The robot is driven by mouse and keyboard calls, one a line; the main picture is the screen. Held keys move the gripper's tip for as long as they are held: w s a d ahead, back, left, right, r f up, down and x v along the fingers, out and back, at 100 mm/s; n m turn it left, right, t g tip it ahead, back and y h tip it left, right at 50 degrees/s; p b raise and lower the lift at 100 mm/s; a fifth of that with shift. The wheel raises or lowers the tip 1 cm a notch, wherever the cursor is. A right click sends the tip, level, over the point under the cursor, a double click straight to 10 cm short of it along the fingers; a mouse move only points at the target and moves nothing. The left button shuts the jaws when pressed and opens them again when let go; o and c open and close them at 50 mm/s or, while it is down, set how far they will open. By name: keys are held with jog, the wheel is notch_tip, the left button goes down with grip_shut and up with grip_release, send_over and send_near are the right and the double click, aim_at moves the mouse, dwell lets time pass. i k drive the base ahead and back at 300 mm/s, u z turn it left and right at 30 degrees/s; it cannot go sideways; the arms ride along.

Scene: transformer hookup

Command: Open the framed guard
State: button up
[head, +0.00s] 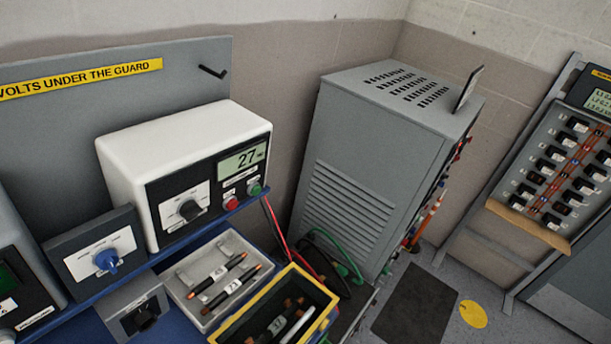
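No framed guard can be clearly made out. A yellow label (82,79) with the words "VOLTS UNDER THE GUARD" is on the grey back panel (190,85) at the upper left. A grey louvred cabinet (352,150) stands in the middle. Its right face, with several coloured fittings (455,155), shows only at a steep angle, so I cannot tell whether a guard covers it. A thin dark plate (468,87) stands tilted at the cabinet's top right edge. My gripper is not in view.
A white instrument (185,135) reading 27 sits on the bench at left. A grey tray (197,262) and a yellow-rimmed box (318,290) hold probes in front. Red and green cables run beside the cabinet. A terminal board (560,170) stands at right. Floor shows between.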

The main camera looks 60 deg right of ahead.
aim_at(224, 325)
jog(key=z, duration=0.9)
jog(key=k, duration=0.9)
jog(key=u, duration=0.1)
jog(key=i, duration=0.95)
jog(key=u, duration=0.1)
